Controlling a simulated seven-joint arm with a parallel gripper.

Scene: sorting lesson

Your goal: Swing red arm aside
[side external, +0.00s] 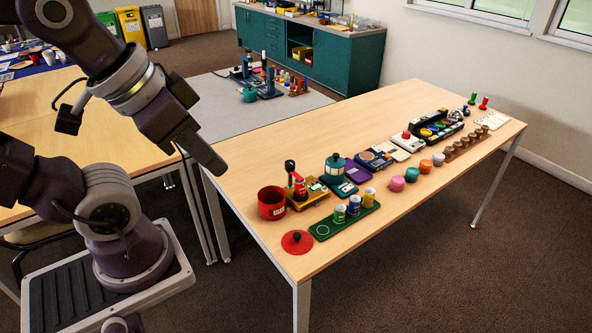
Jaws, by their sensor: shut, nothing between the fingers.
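A small device with a red upright part (300,188) and a dark knob stands on a yellow tray (311,201) near the left end of the long table. It is the likeliest place for the red arm, but it is too small here to tell the arm's exact shape or angle. My gripper (217,168) is shut and empty. It hangs in the air to the left of the device, clear of it and pointing down to the right.
A green tray (344,221) with several cans lies in front. A teal kettle (336,167) stands to its right.

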